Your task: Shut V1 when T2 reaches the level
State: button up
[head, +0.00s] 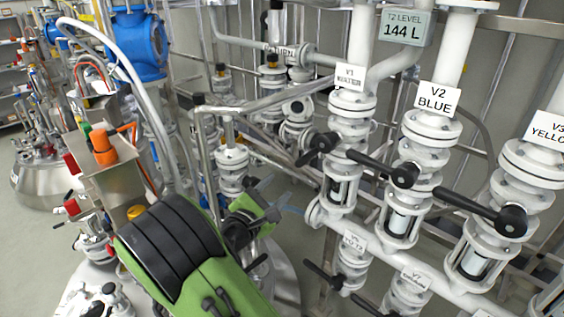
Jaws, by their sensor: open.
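The T2 LEVEL display (403,27) at the top right reads 144 L. V1 (350,108) is a white flanged valve below a white label; the second line of that label is too small to read. Its black lever (317,150) points left and down from the valve. My gripper (280,197) is open and empty, left of V1 and lower in the picture than its lever. It is apart from the lever in the picture; the depth between them is hard to tell.
V2 (430,130), labelled BLUE, and V3 (540,160) stand to the right, their black levers pointing left. More valves and a lower pipe (375,255) sit underneath. A steel vessel (285,280) lies below.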

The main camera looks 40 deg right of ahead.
aim_at(303, 161)
jog(key=p+x, duration=0.1)
jog(key=x, duration=0.4)
jog(key=p+x, duration=0.1)
jog(key=x, duration=0.4)
jog(key=p+x, duration=0.1)
jog(key=x, duration=0.5)
jog(key=shift+s+d+p, duration=0.15)
jog(key=shift+s+p, duration=0.15)
jog(key=shift+s, duration=0.05)
grip_shut()
